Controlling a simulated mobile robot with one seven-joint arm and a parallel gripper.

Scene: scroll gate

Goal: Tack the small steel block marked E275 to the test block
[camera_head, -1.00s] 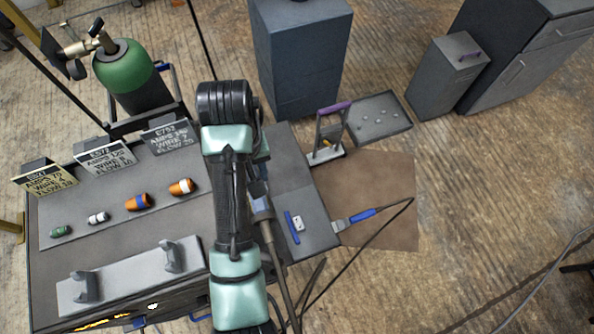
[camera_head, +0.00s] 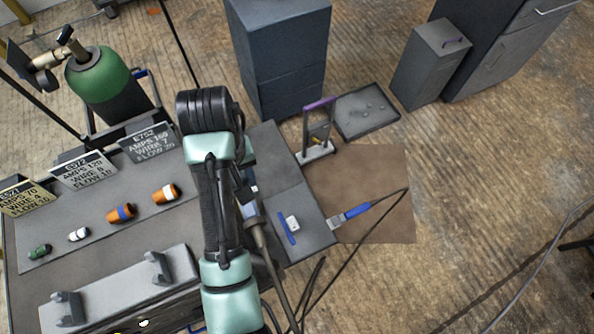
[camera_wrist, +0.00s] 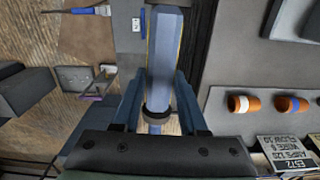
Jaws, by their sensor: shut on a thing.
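My gripper (camera_wrist: 160,98) is shut on a blue-grey torch-like handle (camera_wrist: 165,55) with a dark ring, in the wrist view. Part of this handle also shows beside my arm in the head view (camera_head: 249,211), where my fingers are hidden. A small pale block (camera_head: 292,222) lies against a blue strip (camera_head: 286,229) on the grey plate at the bench's right end. It also shows small in the wrist view (camera_wrist: 136,24). No marking on it is readable, so I cannot tell whether it is E275. The test block cannot be identified surely.
A bracketed grey bar (camera_head: 115,291) is in front. A blue-handled brush (camera_head: 350,215) lies right, near a cable. A green cylinder (camera_head: 97,72) stands behind.

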